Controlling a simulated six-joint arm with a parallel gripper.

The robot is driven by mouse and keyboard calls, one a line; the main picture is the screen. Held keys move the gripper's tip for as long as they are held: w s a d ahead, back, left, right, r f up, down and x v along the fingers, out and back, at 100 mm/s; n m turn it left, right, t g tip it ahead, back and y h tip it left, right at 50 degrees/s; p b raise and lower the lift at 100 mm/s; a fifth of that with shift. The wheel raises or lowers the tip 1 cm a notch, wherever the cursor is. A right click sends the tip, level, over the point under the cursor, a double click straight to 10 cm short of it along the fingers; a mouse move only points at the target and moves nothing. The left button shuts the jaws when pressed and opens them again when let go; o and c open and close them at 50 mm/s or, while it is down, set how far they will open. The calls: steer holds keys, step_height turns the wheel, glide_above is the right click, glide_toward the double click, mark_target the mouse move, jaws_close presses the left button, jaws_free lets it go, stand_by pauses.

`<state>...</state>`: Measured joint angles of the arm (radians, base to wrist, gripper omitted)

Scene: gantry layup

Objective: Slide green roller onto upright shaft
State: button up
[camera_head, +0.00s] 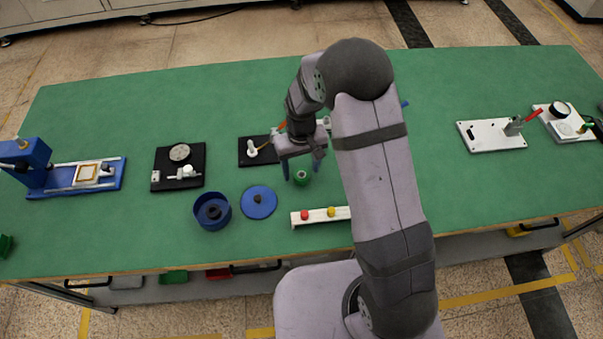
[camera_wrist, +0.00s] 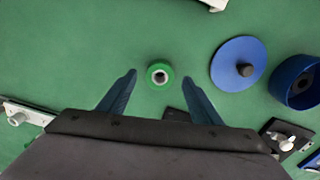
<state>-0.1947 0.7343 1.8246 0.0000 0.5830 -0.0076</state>
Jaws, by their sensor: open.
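In the wrist view the blue fingertips (camera_wrist: 159,77) lie either side of the roller, with a gap on both sides. A small white upright post (camera_head: 252,149) stands on a black plate (camera_head: 245,160) just behind and left of my gripper; it may be the shaft, but I cannot tell for sure. My gripper and arm hide part of that area.
A blue disc (camera_head: 258,203) with a dark knob and an open blue cup (camera_head: 212,222) stand left of the roller. A white bar (camera_head: 320,217) with red and yellow buttons lies in front. Another black fixture plate (camera_head: 163,160) is farther left.

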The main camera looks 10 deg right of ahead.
steer(key=shift+f, duration=0.7)
steer(key=c, duration=1.2)
steer(key=shift+o, duration=0.2)
steer(key=shift+r, duration=0.1)
